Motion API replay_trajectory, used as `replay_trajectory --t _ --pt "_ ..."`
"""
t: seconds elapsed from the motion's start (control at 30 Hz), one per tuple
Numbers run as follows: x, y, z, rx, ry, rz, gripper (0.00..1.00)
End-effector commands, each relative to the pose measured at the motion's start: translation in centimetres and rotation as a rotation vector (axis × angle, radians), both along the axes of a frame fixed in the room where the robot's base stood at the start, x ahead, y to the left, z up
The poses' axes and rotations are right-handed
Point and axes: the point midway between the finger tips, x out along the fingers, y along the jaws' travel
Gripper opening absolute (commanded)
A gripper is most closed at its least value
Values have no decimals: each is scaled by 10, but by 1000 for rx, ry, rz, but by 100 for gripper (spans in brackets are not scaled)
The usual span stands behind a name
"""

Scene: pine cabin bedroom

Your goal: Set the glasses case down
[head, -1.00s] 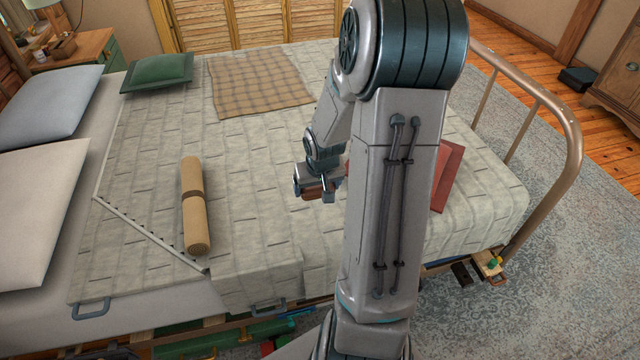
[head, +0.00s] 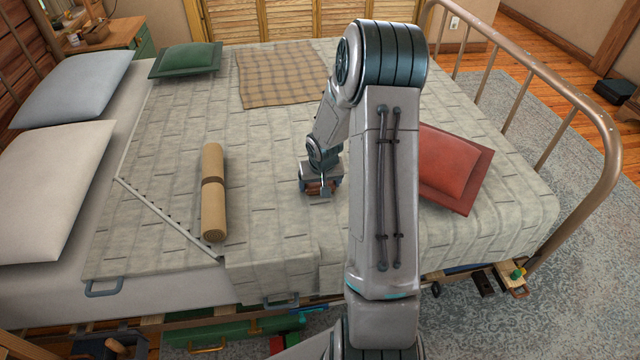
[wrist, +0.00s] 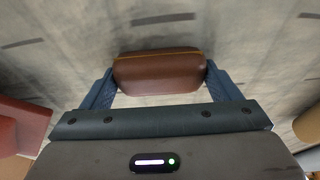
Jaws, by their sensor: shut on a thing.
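The glasses case (wrist: 158,74) is brown with a lighter seam line. In the wrist view it lies between the two blue-grey fingers of my gripper (wrist: 157,84), which is shut on it. In the head view my gripper (head: 320,190) is low over the middle of the bed, and the glasses case (head: 316,187) shows only as a small brown patch there. The grey bedspread (head: 270,235) is beneath it. I cannot tell whether the case touches the bedspread.
A tan rolled mat (head: 213,195) lies left of my gripper. A red cushion (head: 447,162) lies to the right, partly behind my arm. A plaid blanket (head: 283,75) and a green cushion (head: 187,60) lie farther back. The bedspread around my gripper is clear.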

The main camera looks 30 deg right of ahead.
Motion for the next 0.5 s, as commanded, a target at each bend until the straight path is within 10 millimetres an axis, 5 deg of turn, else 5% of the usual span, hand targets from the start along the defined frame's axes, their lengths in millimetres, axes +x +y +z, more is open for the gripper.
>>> replay_trajectory --t 0.23,0.27,0.3,0.5 --pt "0 0 -3 0 -1 0 59" --pt "0 0 -2 0 -1 0 89" --pt "0 0 -2 0 -1 0 100" --pt "0 0 -2 0 -1 0 100"
